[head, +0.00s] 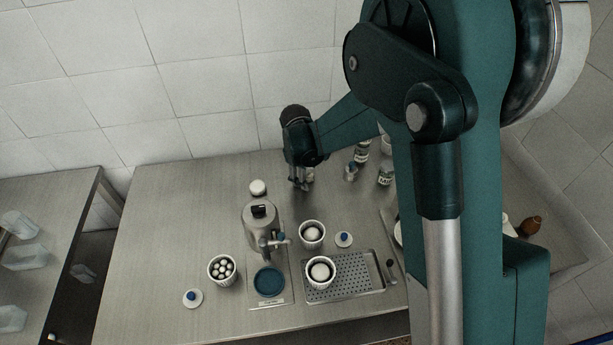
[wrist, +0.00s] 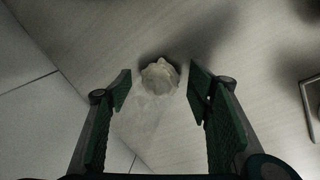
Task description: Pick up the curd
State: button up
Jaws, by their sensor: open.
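A pale, lumpy white piece, which looks like the curd (wrist: 160,76), lies in the wrist view ahead of and between my fingers. A faint translucent shape extends from it toward the camera; I cannot tell what it is. My gripper (head: 299,186) is open over the back of the steel table, with the fingers pointing down. In the wrist view its two green finger pads (wrist: 160,92) stand on either side of the curd, with gaps to both. In the head view a small pale thing (head: 309,175) shows beside the fingers, partly hidden.
Jars (head: 385,175) stand to the right of my gripper. White baskets holding white balls (head: 312,234), a perforated tray (head: 345,290) and a blue-topped scale (head: 269,282) are nearer the front.

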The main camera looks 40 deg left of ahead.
jog(key=c, duration=1)
jog(key=shift+w+r+v, duration=0.1)
jog(key=shift+w+v, duration=0.25)
jog(key=shift+v, duration=1.25)
jog(key=shift+w+r+v, duration=0.1)
jog(key=shift+w+v, duration=0.3)
jog(key=shift+v, duration=1.25)
jog(key=shift+w+r+v, duration=0.1)
jog(key=shift+w+v, duration=0.25)
jog(key=shift+v, duration=1.25)
jog(key=shift+a, duration=0.1)
